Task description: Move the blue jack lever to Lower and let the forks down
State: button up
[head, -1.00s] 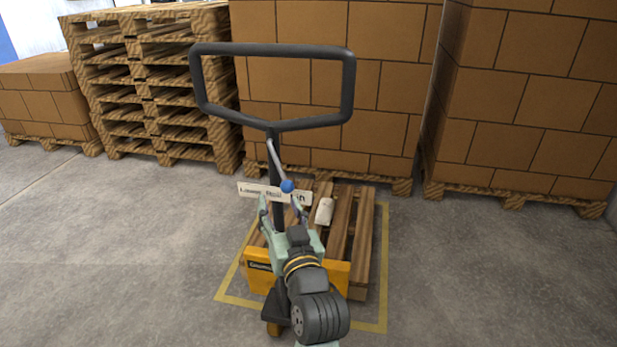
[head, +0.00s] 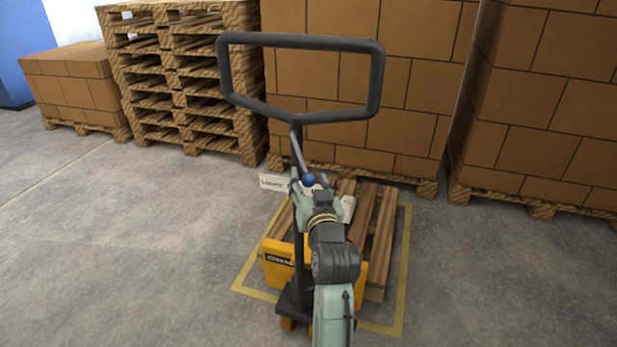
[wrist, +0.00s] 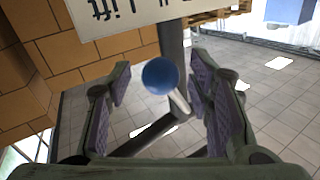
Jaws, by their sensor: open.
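The blue ball knob of the jack lever (head: 309,180) shows at my gripper in the head view. In the wrist view the blue knob (wrist: 160,75) sits between the open fingers of my gripper (wrist: 160,100), with a gap on each side. A pale rod runs from the knob to the lower right. The pallet jack has a dark loop handle (head: 300,117) and a yellow body (head: 279,262). Its forks are hidden by the pallet and my arm.
A wooden pallet (head: 383,225) lies inside a yellow floor outline (head: 404,270). Behind stand stacked pallets (head: 185,85) and tall carton stacks (head: 420,100). Grey floor (head: 130,240) is clear on the left and right.

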jog(key=shift+w+a, duration=0.15)
jog(key=shift+w, duration=0.35)
grip_shut()
dwell(0.3)
